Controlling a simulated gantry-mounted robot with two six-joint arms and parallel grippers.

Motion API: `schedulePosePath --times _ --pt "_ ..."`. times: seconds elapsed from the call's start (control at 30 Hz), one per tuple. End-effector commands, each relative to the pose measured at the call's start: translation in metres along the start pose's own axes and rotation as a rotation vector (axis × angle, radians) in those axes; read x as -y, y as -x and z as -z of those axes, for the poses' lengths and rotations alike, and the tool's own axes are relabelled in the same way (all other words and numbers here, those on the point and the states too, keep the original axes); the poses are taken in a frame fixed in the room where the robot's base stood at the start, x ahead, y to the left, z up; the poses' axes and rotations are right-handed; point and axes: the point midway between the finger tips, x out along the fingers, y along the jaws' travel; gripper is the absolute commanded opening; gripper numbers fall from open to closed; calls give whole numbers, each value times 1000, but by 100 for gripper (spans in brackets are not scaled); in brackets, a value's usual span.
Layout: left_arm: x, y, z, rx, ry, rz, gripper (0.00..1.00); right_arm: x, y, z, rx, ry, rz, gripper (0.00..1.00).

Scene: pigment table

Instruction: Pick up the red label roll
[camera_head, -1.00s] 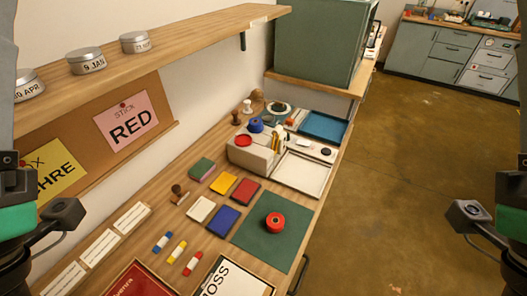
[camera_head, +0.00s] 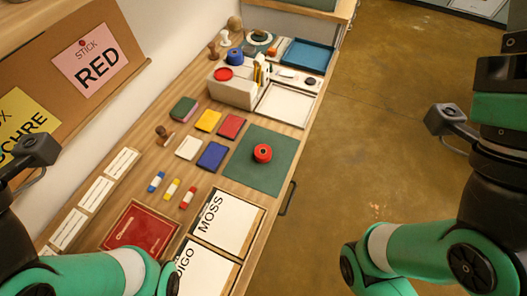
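A red label roll (camera_head: 262,153) with a dark centre lies on the dark green mat (camera_head: 247,173), towards the right edge of the table. Another round red piece (camera_head: 222,74) sits on the pale dispenser (camera_head: 232,92) farther back. My two arms show at the lower left and at the right, but neither gripper's fingers are in view. Nothing of mine touches the roll.
Red, blue, yellow and white blocks lie left of the mat, with small coloured tubes in front. MOSS card (camera_head: 225,219) and a red booklet (camera_head: 141,229) lie nearer. A white tray (camera_head: 286,104) and blue tray (camera_head: 307,55) stand behind. Open floor is at the right.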

Motion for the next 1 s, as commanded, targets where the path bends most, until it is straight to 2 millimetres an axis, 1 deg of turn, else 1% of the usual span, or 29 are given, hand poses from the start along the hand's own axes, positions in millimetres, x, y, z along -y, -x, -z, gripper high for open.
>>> schedulePosePath --times 0.47,0.57,0.7,0.73,0.77,1.0 --pt "0 0 0 0 0 0 50 0 0 0 0 0 0 50" --pt "0 0 0 0 0 0 66 0 0 0 0 0 0 50" --pt "0 0 0 0 0 0 91 0 0 0 0 0 0 50" --pt "0 0 0 0 0 0 97 0 0 0 0 0 0 50" --pt "0 0 0 0 0 0 100 0 0 0 0 0 0 50" --pt "0 0 0 0 8 0 100 0 0 0 0 0 0 50"
